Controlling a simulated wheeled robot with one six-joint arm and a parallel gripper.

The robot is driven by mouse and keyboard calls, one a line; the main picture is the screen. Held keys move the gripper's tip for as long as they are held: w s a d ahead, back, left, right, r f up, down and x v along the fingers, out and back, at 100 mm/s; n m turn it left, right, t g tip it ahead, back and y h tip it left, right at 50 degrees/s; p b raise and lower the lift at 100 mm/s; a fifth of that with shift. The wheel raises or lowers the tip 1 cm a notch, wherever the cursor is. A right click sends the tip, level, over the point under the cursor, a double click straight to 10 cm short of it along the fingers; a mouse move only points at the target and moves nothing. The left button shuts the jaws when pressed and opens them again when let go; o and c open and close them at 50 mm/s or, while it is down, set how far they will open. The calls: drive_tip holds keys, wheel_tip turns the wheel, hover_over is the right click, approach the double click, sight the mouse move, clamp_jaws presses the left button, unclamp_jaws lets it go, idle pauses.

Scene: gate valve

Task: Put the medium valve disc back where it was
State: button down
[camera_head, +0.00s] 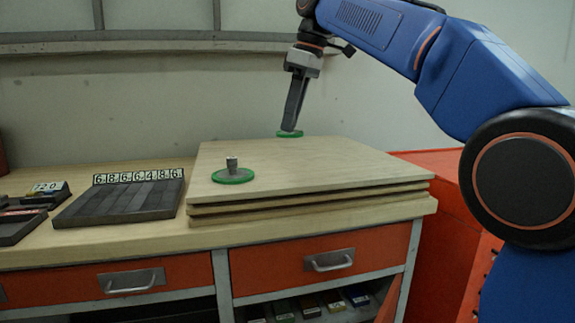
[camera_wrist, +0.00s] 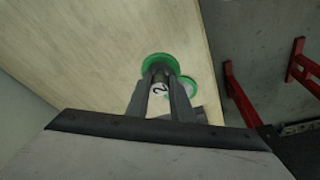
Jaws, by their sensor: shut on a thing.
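My gripper (camera_head: 291,127) points down at the back edge of the wooden board stack (camera_head: 330,165). It is shut on a green-rimmed valve disc (camera_head: 289,134), gripping its stem. In the wrist view the green disc (camera_wrist: 160,61) shows beyond my fingertips (camera_wrist: 159,77), with a label reading 2 between the fingers. Whether this disc touches the board is unclear. Another green-rimmed disc (camera_head: 232,175) with an upright metal stem lies flat on the board's front left. A green ring with a pale face (camera_wrist: 188,86) shows partly behind a finger in the wrist view. Which disc is the medium one is unclear.
A dark tray of numbered blocks (camera_head: 122,202) stands left of the boards on the wooden bench (camera_head: 105,240). More dark pieces (camera_head: 35,200) lie at far left. A wall rises behind. A red cabinet (camera_head: 440,190) stands at right. The board's middle is clear.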

drive_tip(key=shift+f, duration=4.65)
drive_tip(key=c, duration=1.6)
unclamp_jaws()
drive_tip(key=shift+f, duration=0.1)
drive_tip(key=shift+o, duration=0.2)
drive_tip(key=v, duration=1.2)
